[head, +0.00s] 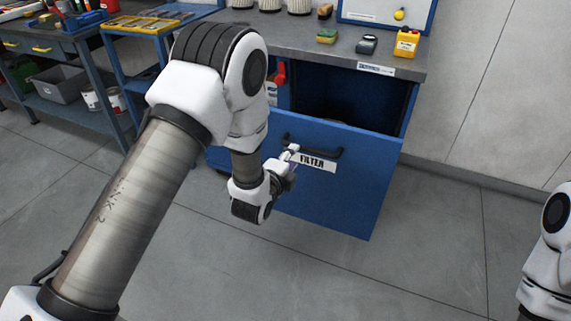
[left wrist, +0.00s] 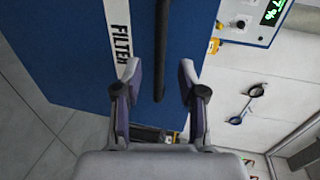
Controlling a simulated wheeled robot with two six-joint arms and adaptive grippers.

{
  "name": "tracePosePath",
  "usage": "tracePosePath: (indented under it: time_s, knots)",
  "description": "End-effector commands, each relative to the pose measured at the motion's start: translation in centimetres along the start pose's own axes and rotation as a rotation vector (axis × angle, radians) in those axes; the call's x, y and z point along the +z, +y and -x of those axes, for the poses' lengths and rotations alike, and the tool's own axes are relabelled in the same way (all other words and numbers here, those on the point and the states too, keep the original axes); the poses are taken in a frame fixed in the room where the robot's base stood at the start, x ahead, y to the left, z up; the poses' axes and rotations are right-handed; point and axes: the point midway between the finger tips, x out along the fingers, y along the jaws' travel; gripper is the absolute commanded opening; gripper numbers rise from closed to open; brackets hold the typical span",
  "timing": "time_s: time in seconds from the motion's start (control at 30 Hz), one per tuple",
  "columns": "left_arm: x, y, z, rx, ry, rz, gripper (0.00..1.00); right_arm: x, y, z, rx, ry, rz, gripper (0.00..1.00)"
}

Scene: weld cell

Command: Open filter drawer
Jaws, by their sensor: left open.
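The blue filter drawer (head: 335,200) stands out from its cabinet, with a dark opening behind the top of its front. The front carries a white FILTER label (head: 316,163) and a black bar handle (head: 328,152). My left gripper (head: 290,154) is at the left part of the handle. In the left wrist view the left gripper (left wrist: 159,72) is open, and the handle (left wrist: 162,40) runs between its two fingers without visible gripping. The label (left wrist: 120,35) shows to the left of the fingers. My right gripper is out of view; only part of that arm shows at the right edge.
The grey worktop (head: 300,38) above the drawer holds a yellow device (head: 406,43), a dark device (head: 367,44) and a sponge (head: 327,36). A blue workbench (head: 75,105) stands left. Floor in front is clear.

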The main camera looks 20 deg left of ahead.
Motion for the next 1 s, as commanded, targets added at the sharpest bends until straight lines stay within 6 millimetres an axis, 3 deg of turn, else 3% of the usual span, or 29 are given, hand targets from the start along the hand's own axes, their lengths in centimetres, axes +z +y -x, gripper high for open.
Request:
tracePosePath:
  time_s: [0.1, 0.23, 0.77, 0.87, 0.97, 1.0]
  knots:
    - [0.0, 0.1, 2.8, 0.003, 0.0, 0.0, 0.41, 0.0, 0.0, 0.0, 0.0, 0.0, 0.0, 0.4]
    - [0.0, 0.0, 4.5, 0.001, -0.001, 0.0, 0.41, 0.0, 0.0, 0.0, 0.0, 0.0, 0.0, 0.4]
    - [0.0, 0.3, 5.0, 0.012, -0.001, 0.001, 0.41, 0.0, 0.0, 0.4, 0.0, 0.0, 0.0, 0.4]
    - [0.5, 2.7, 6.3, 0.092, -0.011, 0.012, 0.41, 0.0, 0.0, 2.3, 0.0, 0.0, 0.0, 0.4]
    - [1.3, 8.2, 9.9, 0.28, -0.035, 0.053, 0.41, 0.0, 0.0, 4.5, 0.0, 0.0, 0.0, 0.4]
    - [1.6, 10.9, 12.0, 0.389, -0.057, 0.123, 0.41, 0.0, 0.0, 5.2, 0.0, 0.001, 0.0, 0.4]
